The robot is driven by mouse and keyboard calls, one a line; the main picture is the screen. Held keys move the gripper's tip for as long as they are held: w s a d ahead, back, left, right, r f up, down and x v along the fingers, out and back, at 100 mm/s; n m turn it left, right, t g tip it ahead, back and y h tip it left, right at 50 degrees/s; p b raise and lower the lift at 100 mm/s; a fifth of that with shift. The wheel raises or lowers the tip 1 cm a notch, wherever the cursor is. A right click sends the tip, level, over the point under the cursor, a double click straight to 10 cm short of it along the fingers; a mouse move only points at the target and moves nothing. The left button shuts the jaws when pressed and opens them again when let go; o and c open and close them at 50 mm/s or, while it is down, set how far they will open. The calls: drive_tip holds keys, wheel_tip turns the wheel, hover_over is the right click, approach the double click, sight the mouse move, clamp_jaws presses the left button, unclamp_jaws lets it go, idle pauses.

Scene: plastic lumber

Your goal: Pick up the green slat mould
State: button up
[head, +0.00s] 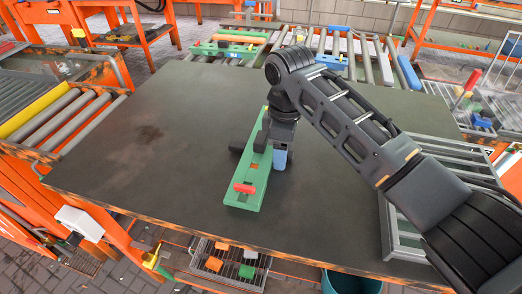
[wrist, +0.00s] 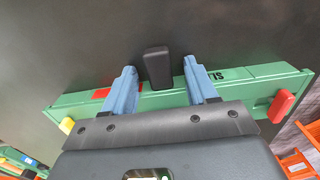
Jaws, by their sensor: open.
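The green slat mould (head: 249,178) lies on the dark table top, a long green bar with a red handle near its front end. In the wrist view the mould (wrist: 245,87) runs across the picture, with a black upright block (wrist: 157,68) at its middle, a red knob at the right end and a yellow one at the left. My gripper (wrist: 160,82) is open, its two blue fingers on either side of the black block with gaps between. In the head view my gripper (head: 279,158) is over the mould's middle, partly hidden by my wrist.
The dark table (head: 150,150) is clear to the left of the mould. A grey slatted frame (head: 400,225) lies at the table's right. Roller conveyors (head: 75,115) stand at the left and behind. A wire basket (head: 228,266) with coloured pieces sits below the front edge.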

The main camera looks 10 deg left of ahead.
clamp_jaws()
idle(0.5)
drive_tip(key=shift+r, duration=0.1)
idle(0.8)
